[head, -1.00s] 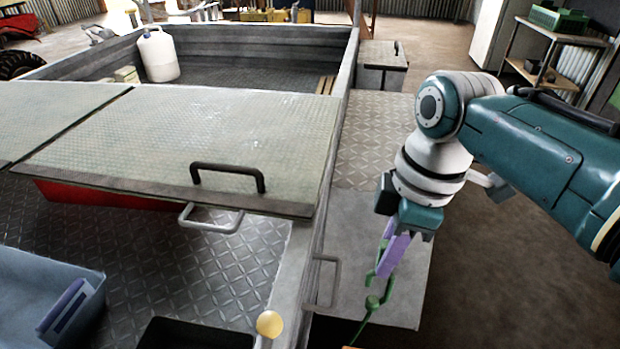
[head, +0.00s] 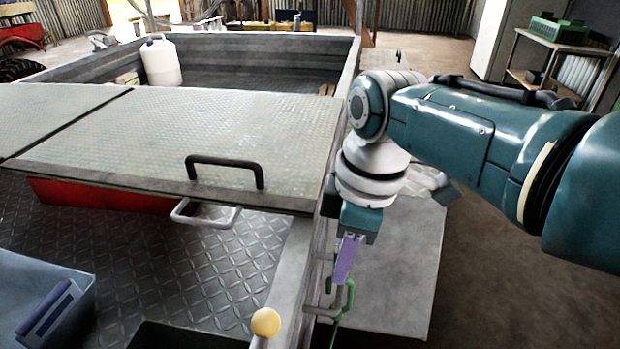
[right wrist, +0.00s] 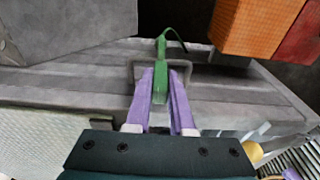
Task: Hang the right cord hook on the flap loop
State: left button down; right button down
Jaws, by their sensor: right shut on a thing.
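My right gripper (head: 343,270), with purple fingers, is shut on the green cord hook (head: 349,298), just outside the trailer's side wall. The green hook (right wrist: 161,85) also shows between the fingertips (right wrist: 162,76) in the right wrist view, with a thin green cord trailing beyond it. A grey loop (head: 316,311) on the side wall overlaps the hook in the head view; in the right wrist view the loop (right wrist: 134,72) lies behind the hook. I cannot tell whether they touch. Another grey loop (head: 205,220) sticks out below the lid's front edge. My left gripper is out of view.
The ribbed lid (head: 200,125) carries a black handle (head: 225,162). A yellow knob (head: 266,322) stands at the wall's near end. A blue bin (head: 75,320) is at lower left. Bare floor (head: 500,290) lies at the right.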

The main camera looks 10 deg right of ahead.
aim_at(352, 282)
jog(key=c, duration=0.8)
grip_release()
jog(key=shift+f, duration=0.1)
jog(key=r+p, duration=0.2)
jog(key=r, duration=0.1)
jog(key=d+r+p, duration=0.1)
jog(key=r+p, duration=0.1)
jog(key=r, duration=0.1)
jog(key=r+p, duration=0.2)
jog(key=r, duration=0.1)
jog(key=shift+s+d+r, duration=0.15)
jog(key=shift+s+r, duration=0.2)
jog(key=shift+s, duration=0.05)
